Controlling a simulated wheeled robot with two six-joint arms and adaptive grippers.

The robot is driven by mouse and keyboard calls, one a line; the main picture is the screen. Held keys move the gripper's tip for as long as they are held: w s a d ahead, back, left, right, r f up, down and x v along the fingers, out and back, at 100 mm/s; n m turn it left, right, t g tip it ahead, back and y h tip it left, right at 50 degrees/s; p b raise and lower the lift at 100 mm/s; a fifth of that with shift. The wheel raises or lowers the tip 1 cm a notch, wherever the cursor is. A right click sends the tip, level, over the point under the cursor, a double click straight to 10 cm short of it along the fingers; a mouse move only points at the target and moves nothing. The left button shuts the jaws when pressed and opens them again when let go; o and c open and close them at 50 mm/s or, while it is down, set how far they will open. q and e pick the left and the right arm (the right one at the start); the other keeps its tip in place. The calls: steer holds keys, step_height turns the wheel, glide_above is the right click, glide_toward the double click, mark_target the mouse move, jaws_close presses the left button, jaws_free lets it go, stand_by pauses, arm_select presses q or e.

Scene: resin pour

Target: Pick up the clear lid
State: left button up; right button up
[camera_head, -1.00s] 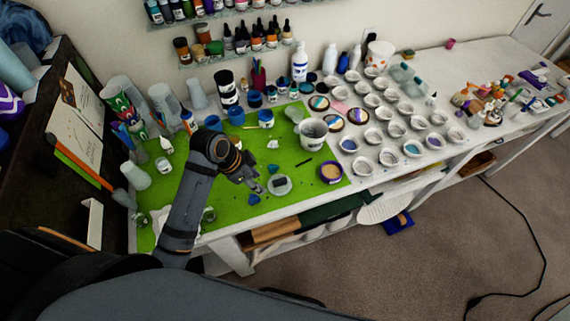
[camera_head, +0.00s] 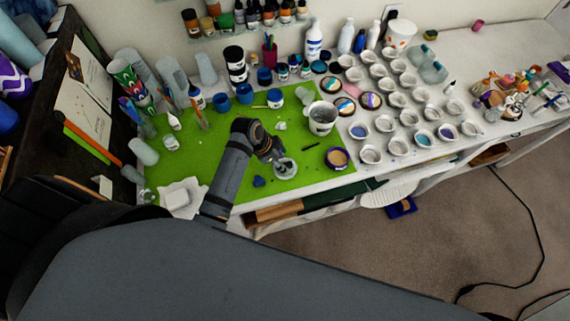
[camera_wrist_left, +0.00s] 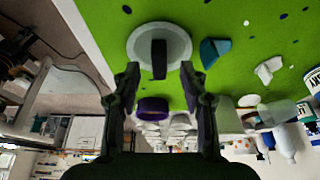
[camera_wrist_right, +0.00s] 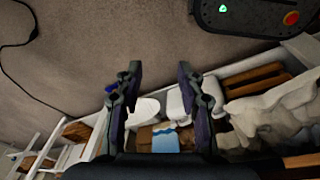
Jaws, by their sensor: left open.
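The clear lid (camera_head: 284,168) is a pale round disc with a dark bar-like handle, lying on the green mat (camera_head: 210,185) near its front edge. In the left wrist view the lid (camera_wrist_left: 176,51) shows just beyond the fingertips, its dark handle roughly between their lines. My left gripper (camera_head: 277,160) is open and empty, close over the lid; it also shows in the left wrist view (camera_wrist_left: 160,82). I cannot tell whether it touches the lid. My right gripper (camera_wrist_right: 155,78) is open and empty, low in front of the shelf under the table.
A grey-white bucket (camera_head: 320,122) and a purple-rimmed round container (camera_head: 337,158) stand right of the lid. A blue chip (camera_head: 259,181) lies left of it. Several small white cups (camera_head: 396,146) fill the table to the right. A cable lies on the floor.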

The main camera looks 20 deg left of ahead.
arm_select(q)
steer(key=shift+x, duration=1.05)
steer(key=shift+s, duration=0.1)
steer(key=c, duration=0.6)
jaws_close()
arm_select(e)
steer(key=s, duration=0.2)
steer(key=shift+s+a+r, duration=0.1)
steer(key=shift+s+a, duration=0.15)
steer(key=shift+s, duration=0.05)
